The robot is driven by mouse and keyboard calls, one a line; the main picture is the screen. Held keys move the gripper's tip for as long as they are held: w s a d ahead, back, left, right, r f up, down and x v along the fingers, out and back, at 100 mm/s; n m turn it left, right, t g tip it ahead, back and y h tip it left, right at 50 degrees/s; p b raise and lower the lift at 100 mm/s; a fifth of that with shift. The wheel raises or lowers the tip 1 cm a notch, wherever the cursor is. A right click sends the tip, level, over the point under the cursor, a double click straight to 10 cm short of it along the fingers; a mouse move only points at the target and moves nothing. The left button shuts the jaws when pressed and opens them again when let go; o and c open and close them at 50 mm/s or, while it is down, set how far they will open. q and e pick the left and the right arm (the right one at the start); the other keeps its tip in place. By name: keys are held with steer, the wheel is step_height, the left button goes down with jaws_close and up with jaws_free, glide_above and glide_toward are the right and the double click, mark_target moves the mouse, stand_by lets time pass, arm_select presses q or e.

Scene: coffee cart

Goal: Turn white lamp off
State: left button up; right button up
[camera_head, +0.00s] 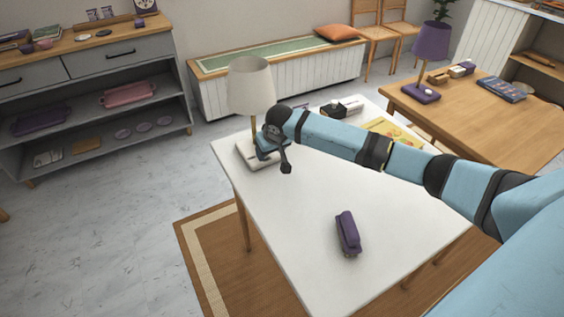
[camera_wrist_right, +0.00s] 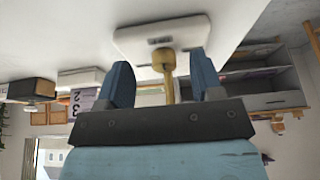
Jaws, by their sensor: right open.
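The white lamp stands upright on the white table (camera_head: 320,215), at its far left corner. In the head view it has a cream shade (camera_head: 250,85), a thin wooden stem (camera_head: 253,127) and a pale flat base (camera_head: 249,158). My right gripper (camera_head: 265,152) is low beside the stem, just above the base, and hides part of it. In the right wrist view my right gripper (camera_wrist_right: 163,82) is open, with the stem (camera_wrist_right: 168,70) between its blue fingers. The base (camera_wrist_right: 160,37) lies beyond the fingertips, with small dark marks on it. Contact cannot be told. My left gripper is not in view.
A purple stapler-like object (camera_head: 348,233) lies on the table's front part. A purple lamp (camera_head: 431,42) stands on the wooden table at right. The table's left front is clear.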

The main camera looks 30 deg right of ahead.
steer(key=s, duration=0.8)
steer(key=shift+s+a+p, duration=0.1)
steer(key=shift+a+p, duration=0.05)
steer(key=shift+p, duration=0.2)
steer(key=shift+r, duration=0.15)
